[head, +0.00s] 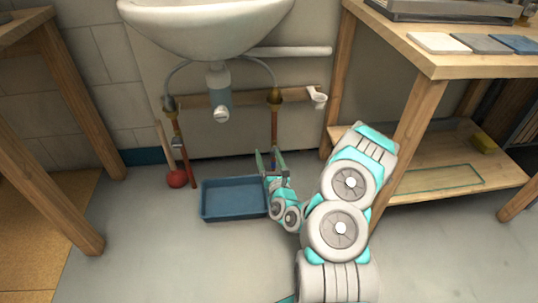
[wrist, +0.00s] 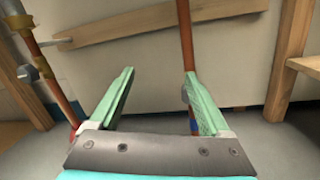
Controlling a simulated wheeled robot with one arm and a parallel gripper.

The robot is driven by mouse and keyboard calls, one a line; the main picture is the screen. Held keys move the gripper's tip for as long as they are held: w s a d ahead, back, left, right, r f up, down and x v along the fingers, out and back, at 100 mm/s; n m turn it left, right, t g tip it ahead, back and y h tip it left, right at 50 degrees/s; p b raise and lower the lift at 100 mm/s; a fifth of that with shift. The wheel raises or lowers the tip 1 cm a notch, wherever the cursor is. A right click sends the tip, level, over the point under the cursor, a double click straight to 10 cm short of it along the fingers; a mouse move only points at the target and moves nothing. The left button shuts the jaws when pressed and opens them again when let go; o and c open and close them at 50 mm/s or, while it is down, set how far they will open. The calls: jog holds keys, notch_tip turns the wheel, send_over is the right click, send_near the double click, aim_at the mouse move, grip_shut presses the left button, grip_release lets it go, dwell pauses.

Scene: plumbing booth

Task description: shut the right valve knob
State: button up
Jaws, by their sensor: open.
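The right copper pipe (head: 274,122) comes down from a brass fitting under the sink. In the wrist view the right pipe (wrist: 186,35) runs down behind my right finger. A small grey piece (wrist: 184,93), seemingly part of the right valve knob, shows at the inner edge of that finger; the rest is hidden. In the head view the gripper hides the knob. My gripper (head: 270,154) is open at the right pipe, and in the wrist view the space between its green fingers (wrist: 159,77) is empty. I cannot tell whether a finger touches the knob.
The left pipe (head: 184,160) carries another valve (head: 178,142). A blue tray (head: 232,213) lies on the floor left of my gripper. A red plunger (head: 177,178) stands by the left pipe. A wooden bench (head: 412,120) stands at right, and the sink (head: 205,28) hangs above.

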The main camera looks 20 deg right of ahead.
jog(key=s+d+f+m+g+h, duration=0.1)
jog(key=d+f+g+h, duration=0.1)
jog(key=d+f, duration=0.3)
jog(key=shift+a+f+b+x, duration=0.1)
jog(key=shift+a+b+x, duration=0.15)
jog(key=shift+x, duration=0.9)
jog(key=shift+a+f+b+x, duration=0.15)
jog(key=shift+b+x, duration=0.25)
jog(key=shift+x, duration=0.75)
jog(key=shift+a+f+b+x, duration=0.1)
jog(key=shift+a+b+x, duration=0.15)
jog(key=shift+x, duration=0.9)
jog(key=shift+w+d, duration=0.1)
jog(key=shift+w, duration=0.05)
grip_shut()
